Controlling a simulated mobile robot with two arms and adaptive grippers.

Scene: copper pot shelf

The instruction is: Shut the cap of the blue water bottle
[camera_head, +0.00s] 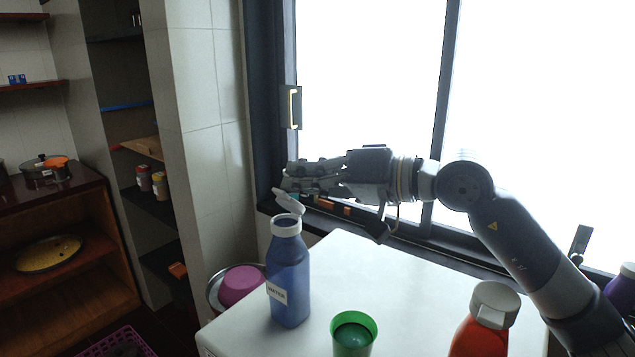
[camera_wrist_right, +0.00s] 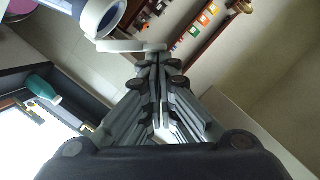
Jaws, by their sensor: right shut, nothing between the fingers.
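The blue water bottle (camera_head: 289,283) stands upright on the white counter, with a white label. Its white cap (camera_head: 289,201) is open, hinged up and tilted to the upper left above the neck. In the right wrist view the bottle (camera_wrist_right: 66,5) is at the top left, and the cap (camera_wrist_right: 120,46) reaches toward the fingertips. My right gripper (camera_head: 284,181) is shut and empty, level, just above and behind the cap. Its fingertips (camera_wrist_right: 156,58) look very close to the cap; I cannot tell whether they touch. My left gripper is not in view.
A green cup (camera_head: 354,335) stands right of the bottle, and a red bottle (camera_head: 483,325) with a grey cap farther right. A pink bowl (camera_head: 241,284) is left of the counter (camera_head: 420,277). The window (camera_head: 370,80) is close behind my right arm.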

